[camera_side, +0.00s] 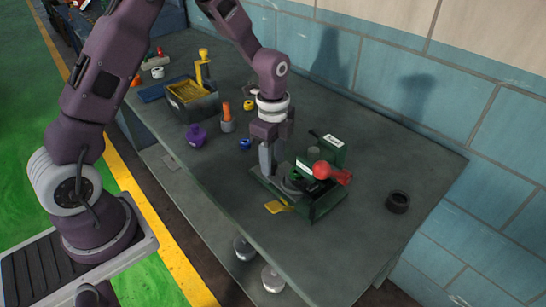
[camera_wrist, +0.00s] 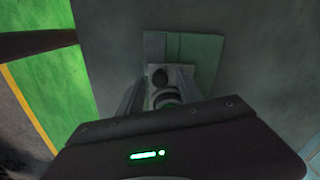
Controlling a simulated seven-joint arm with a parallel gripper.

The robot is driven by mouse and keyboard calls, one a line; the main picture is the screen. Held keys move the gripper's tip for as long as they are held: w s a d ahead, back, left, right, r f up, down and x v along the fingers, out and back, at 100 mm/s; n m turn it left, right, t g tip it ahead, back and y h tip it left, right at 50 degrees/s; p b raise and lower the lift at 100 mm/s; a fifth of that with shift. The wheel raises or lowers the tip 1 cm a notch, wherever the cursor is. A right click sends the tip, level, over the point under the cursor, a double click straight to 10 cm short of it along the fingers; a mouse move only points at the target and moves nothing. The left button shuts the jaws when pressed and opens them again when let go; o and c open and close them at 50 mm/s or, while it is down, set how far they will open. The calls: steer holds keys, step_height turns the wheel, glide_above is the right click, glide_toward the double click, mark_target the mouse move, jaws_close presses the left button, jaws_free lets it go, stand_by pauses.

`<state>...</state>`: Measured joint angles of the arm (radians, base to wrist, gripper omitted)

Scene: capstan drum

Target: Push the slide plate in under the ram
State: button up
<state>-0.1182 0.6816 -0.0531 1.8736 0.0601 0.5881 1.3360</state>
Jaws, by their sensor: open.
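A green press-like device (camera_side: 318,208) stands on the bench, with a red-knobbed lever (camera_side: 332,173) across its upper part and a yellow tab (camera_side: 276,207) at its front. My gripper (camera_side: 268,170) points down at the device's left side, close to it. In the wrist view my open gripper (camera_wrist: 158,85) has its fingers on either side of a pale plate (camera_wrist: 155,70) bearing a dark round knob (camera_wrist: 159,77) and a ringed part. This pale plate seems to be the slide plate. I cannot tell whether the fingers touch it. The ram is not clearly visible.
A dark ring (camera_side: 398,201) lies to the right. A small blue part (camera_side: 245,144), a purple pot (camera_side: 196,134), an orange-handled tool in a cup (camera_side: 227,120) and a box with a yellow grid (camera_side: 192,98) stand to the left. The bench between device and ring is clear.

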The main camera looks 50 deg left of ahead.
jaws_close()
stand_by(1.3)
